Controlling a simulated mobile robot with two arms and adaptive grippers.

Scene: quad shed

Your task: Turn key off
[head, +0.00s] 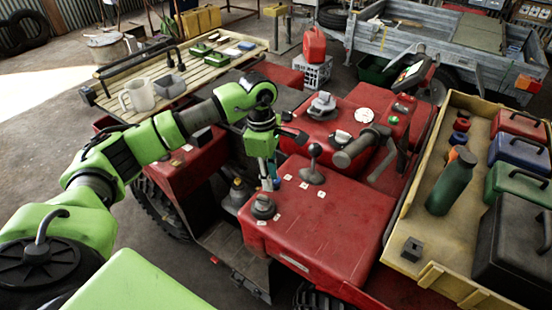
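A red quad (330,215) fills the middle of the head view. A dark round knob or switch (263,207) sits on its near left corner, with small white labels around it. I cannot make out a key for certain. My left gripper (270,183) points down just above and beside this knob, over the left edge of the red body. Its fingertips are small and partly overlap the quad, so I cannot tell whether they are open or touch anything. My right gripper is not in view.
A grey lever (315,168) and a dark handlebar grip (355,148) rise from the quad near my gripper. A wooden tray (408,245) with toolboxes and a green bottle (451,184) is at right. A slatted rack (190,85) holding a mug (138,95) is at back left.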

